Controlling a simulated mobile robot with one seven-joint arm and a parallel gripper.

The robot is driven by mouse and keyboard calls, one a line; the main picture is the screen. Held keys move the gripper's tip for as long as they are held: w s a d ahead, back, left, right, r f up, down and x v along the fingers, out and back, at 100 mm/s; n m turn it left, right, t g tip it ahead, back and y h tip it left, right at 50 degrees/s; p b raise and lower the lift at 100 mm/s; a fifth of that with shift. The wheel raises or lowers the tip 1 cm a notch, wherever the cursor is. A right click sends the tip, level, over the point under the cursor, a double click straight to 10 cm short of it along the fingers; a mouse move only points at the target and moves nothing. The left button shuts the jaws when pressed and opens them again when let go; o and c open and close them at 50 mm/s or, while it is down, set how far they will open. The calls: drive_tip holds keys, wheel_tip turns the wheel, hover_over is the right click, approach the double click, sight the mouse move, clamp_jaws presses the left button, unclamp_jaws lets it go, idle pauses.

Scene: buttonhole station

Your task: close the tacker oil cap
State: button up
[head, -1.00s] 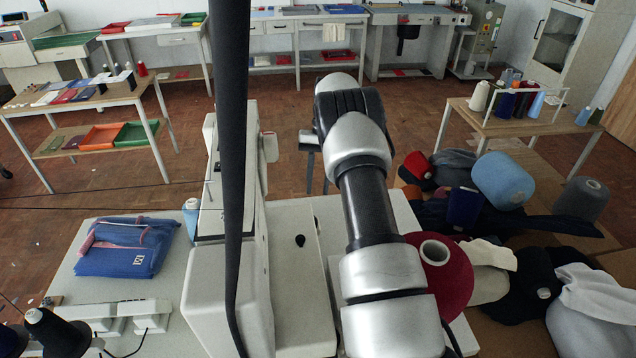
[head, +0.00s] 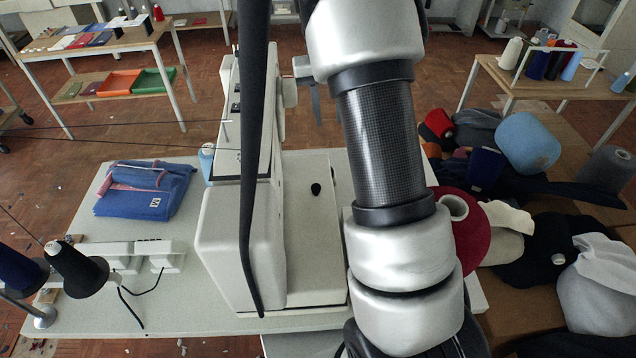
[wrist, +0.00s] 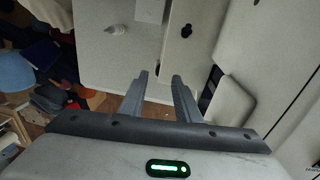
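The tacker is a pale sewing machine (head: 242,240) on a light table. In the head view my arm hides much of the machine's right side.
A blue bottle (head: 207,160) stands beside the machine. A maroon cone (head: 468,240) and piled textiles are at right.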

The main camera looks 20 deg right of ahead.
drive_tip(key=s+a+r+n+t+b, duration=0.1)
drive_tip(key=s+a+r+t, duration=0.25)
drive_tip(key=s, duration=0.55)
drive_tip(key=n+t+b, duration=0.1)
approach(317, 187)
drive_tip(key=b+x, duration=0.7)
drive_tip(key=shift+f, duration=0.1)
drive_tip(key=shift+y, duration=0.3)
clamp_jaws()
